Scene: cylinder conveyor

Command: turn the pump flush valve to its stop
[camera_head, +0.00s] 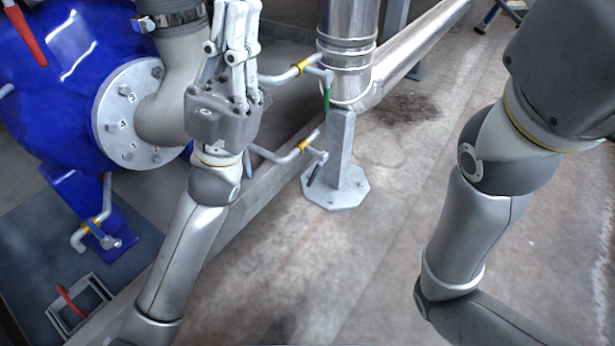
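The blue pump (60,70) stands at the upper left, with a numbered grey flange (128,113). No valve is readably labelled as the flush valve. Right of my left gripper, a green handle (327,92) hangs from the upper small pipe and a dark handle (314,174) from the lower one. My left gripper (238,12) points up in front of the pump's grey pipe, its fingers close together; whether they touch is unclear. My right gripper is out of view.
A steel pipe (347,45) stands on a grey post (341,150) bolted to the floor, right of my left gripper. A low grey beam (270,175) runs diagonally behind my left arm. A red handle (70,300) lies low at left. Floor at centre right is clear.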

